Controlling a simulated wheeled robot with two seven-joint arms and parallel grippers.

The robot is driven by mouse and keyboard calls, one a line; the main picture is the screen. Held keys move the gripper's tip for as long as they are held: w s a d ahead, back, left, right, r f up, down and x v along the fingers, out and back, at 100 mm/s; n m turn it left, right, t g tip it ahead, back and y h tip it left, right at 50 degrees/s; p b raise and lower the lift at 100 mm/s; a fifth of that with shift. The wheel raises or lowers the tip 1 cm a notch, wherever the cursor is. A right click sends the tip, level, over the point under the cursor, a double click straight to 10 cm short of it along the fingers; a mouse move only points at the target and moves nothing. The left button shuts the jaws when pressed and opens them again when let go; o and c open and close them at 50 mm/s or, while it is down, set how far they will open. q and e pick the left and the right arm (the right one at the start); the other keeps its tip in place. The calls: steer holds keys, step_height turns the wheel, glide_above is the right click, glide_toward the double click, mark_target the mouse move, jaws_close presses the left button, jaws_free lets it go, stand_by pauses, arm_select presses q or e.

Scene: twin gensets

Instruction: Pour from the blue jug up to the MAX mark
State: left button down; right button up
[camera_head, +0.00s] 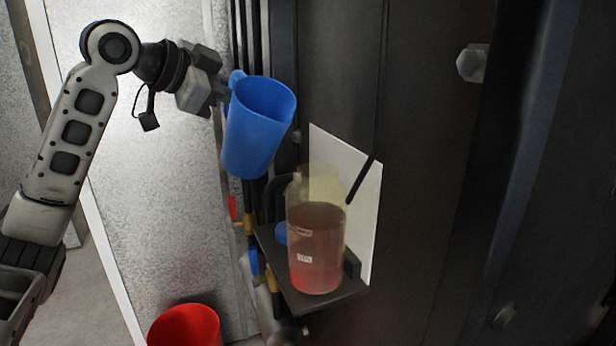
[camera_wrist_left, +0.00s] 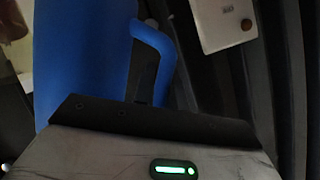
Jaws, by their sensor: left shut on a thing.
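The blue jug (camera_head: 258,130) hangs in the air above and left of the clear bottle, apart from it. It leans slightly, with its open mouth up and to the right; its contents cannot be seen. My left gripper (camera_head: 221,93) is shut on the jug's handle, on its left side. The wrist view shows the blue jug body and handle (camera_wrist_left: 158,45) close up. The clear bottle (camera_head: 317,250) stands upright and holds reddish liquid to roughly two thirds of its height. Small marks show on its front, too small to read. My right gripper is not in view.
The bottle stands on a dark bracket shelf (camera_head: 293,297) with a pale panel (camera_head: 362,200) behind it. A thin black tube slants near the bottle's right. A red container (camera_head: 185,326) is at the bottom. Pipes and valves run left of the shelf; a dark cabinet wall (camera_head: 430,180) fills the right.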

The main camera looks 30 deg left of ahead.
arm_select(q)
steer(key=w+a+f+n+g+h+b, duration=0.1)
steer(key=a+f+n+h+b, duration=0.1)
steer(key=f, duration=0.6)
steer(key=shift+w+a+n+h, duration=0.35)
steer(key=shift+a+n+h, duration=0.3)
steer(key=shift+n, duration=0.45)
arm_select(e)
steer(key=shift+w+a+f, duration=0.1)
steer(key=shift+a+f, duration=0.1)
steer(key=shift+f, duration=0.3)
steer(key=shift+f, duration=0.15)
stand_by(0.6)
arm_select(q)
step_height(320, 180, up, 6)
steer(key=p, duration=0.4)
steer(key=shift+p, duration=0.3)
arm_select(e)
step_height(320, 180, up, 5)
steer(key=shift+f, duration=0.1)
arm_select(q)
steer(key=shift+f, duration=0.1)
